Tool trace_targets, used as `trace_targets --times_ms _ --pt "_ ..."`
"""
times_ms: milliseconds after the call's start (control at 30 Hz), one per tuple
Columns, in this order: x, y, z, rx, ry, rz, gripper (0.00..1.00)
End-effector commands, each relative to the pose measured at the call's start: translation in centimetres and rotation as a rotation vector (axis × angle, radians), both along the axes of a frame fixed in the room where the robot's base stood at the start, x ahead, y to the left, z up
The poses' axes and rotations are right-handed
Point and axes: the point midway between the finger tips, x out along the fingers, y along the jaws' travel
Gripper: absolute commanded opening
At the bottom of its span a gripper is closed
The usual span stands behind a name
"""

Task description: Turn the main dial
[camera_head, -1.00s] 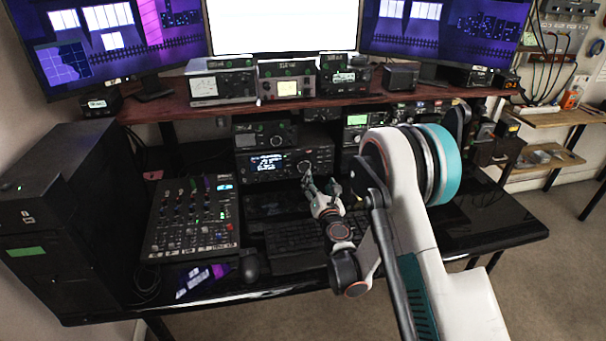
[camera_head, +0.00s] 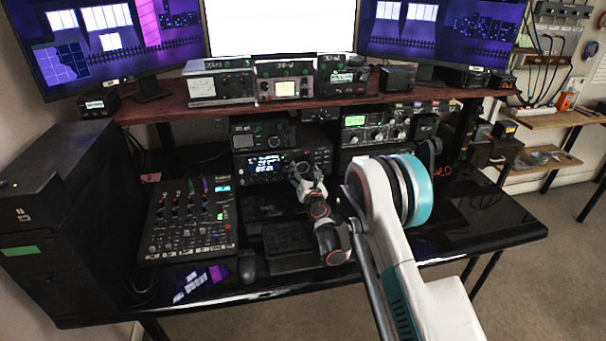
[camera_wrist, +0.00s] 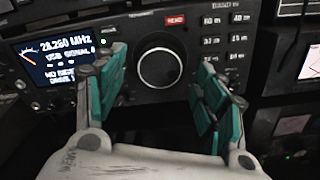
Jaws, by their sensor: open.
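The main dial (camera_wrist: 161,68) is a large round black knob with a pale rim on the front of the black radio (camera_head: 268,166). In the wrist view it sits between and just beyond the fingertips of my gripper (camera_wrist: 160,85). My gripper is open, with one teal-padded finger on each side of the dial. I cannot tell whether either finger touches it. In the head view my gripper (camera_head: 305,172) is at the right part of the radio's face and hides the dial. The radio's lit display (camera_wrist: 55,58) reads 28.260 MHz.
A mixer (camera_head: 190,218) lies on the desk to the left, with a mouse (camera_head: 248,268) and keyboard (camera_head: 290,245) in front of the radio. The wooden shelf (camera_head: 150,112) above carries several devices. Another radio (camera_head: 375,128) stands to the right.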

Motion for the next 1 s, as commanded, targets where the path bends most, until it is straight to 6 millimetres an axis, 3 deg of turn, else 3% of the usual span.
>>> trace_targets --times_ms 200,467,500,700,1000 --pt "1.5 0.4 0.0 0.001 0.000 0.000 0.65" --pt "1.6 0.4 0.1 0.000 0.000 0.000 0.65" --pt "1.6 0.5 0.1 0.000 0.000 0.000 0.62" --pt "1.6 0.4 0.1 0.000 0.000 0.000 0.20" --pt "1.6 0.4 0.1 0.017 0.005 -0.001 0.20"
